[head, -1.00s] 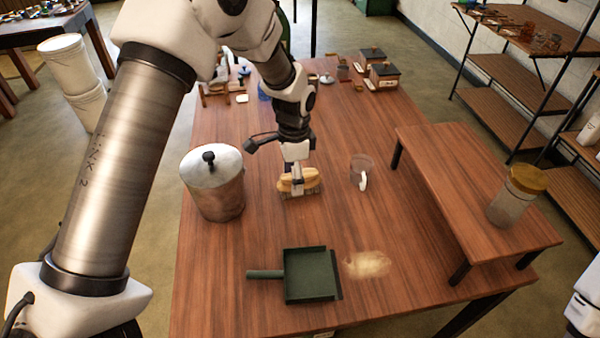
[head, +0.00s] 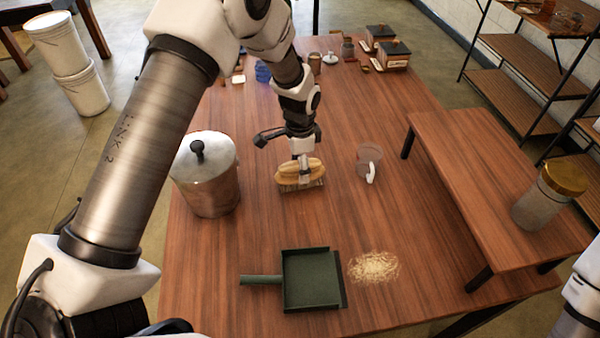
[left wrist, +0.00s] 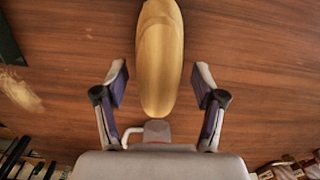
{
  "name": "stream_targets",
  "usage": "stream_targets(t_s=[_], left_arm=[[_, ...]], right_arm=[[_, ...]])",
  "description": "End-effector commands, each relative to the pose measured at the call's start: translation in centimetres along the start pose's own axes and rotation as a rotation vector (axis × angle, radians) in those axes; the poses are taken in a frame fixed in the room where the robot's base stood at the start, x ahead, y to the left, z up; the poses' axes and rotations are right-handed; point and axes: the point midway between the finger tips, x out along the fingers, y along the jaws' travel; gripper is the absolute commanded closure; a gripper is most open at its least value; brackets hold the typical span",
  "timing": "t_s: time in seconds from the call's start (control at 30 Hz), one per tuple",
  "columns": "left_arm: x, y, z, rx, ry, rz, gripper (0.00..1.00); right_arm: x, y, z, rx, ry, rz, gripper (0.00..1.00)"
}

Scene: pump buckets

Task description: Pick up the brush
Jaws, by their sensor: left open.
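A brush (head: 288,176) with a tan wooden back and bristles below stands on the wooden table, between the metal pot and the clear mug. My left gripper (head: 304,172) is right over the brush, pointing down. In the left wrist view the brush back (left wrist: 160,60) runs lengthwise between the two open fingers of my left gripper (left wrist: 160,88), with a gap on each side. The bristles are hidden there. My right gripper is not in view; only part of my right arm shows at the lower right edge of the head view.
A lidded metal pot (head: 207,175) stands left of the brush, a clear mug (head: 369,162) right of it. A green dustpan (head: 312,280) and a pile of crumbs (head: 374,267) lie in front. A raised shelf (head: 470,180) carries a gold-lidded jar (head: 549,195). Boxes (head: 388,50) stand behind.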

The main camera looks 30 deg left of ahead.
Motion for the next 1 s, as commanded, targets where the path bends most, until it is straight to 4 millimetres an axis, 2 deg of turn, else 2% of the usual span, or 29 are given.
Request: stream_targets(t_s=[0.03, 0.07, 0.2, 0.23, 0.63, 1.0], left_arm=[[0.0, 0.0, 0.0, 0.0, 0.0, 0.0, 0.3], [0.0, 0.0, 0.0, 0.0, 0.0, 0.0, 0.37], [0.0, 0.0, 0.0, 0.0, 0.0, 0.001, 0.87], [0.0, 0.0, 0.0, 0.0, 0.0, 0.001, 0.96], [-0.2, 0.0, 0.1, -0.001, -0.001, 0.001, 0.97], [-3.0, 0.2, 0.2, -0.008, 0.0, 0.001, 0.97]], right_arm=[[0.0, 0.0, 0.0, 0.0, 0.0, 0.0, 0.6], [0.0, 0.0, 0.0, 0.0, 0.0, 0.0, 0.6], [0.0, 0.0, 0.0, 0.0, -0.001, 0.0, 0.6], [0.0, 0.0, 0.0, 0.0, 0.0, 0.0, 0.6], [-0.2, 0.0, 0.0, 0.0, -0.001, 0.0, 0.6], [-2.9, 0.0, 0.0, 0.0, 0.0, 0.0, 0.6]])
